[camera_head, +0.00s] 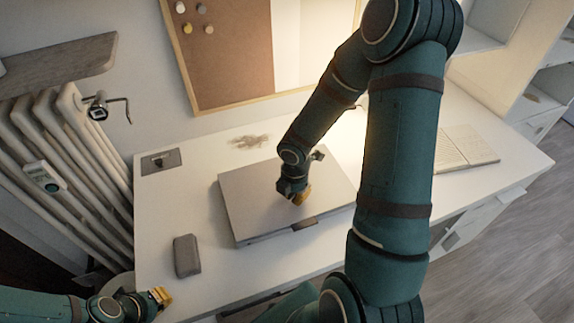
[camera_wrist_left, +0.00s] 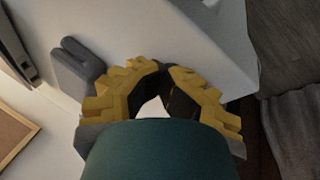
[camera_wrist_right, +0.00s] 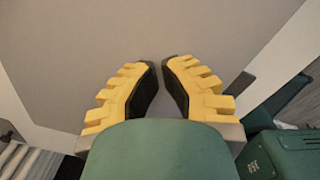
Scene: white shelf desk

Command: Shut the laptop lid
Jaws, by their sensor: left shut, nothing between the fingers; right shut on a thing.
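The grey laptop (camera_head: 245,205) lies on the white desk with its lid down flat, looking like a closed slab. Its lid also fills most of the right wrist view (camera_wrist_right: 160,28). My right gripper (camera_head: 301,197) is over the lid toward its front right part, fingertips at the lid surface. In the right wrist view its tips (camera_wrist_right: 161,72) are close together with a narrow gap; contact with the lid is hard to see. My left gripper (camera_head: 160,297) is shut and empty near the front left of the desk, away from the laptop. Its tips meet in the left wrist view (camera_wrist_left: 166,70).
A grey rounded block (camera_head: 187,256) lies left of the laptop on the white desk (camera_head: 160,210). An open book (camera_head: 465,148) lies at the right, beyond my right arm. A radiator (camera_head: 75,165) stands left of the desk. A pinboard (camera_head: 228,60) hangs behind.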

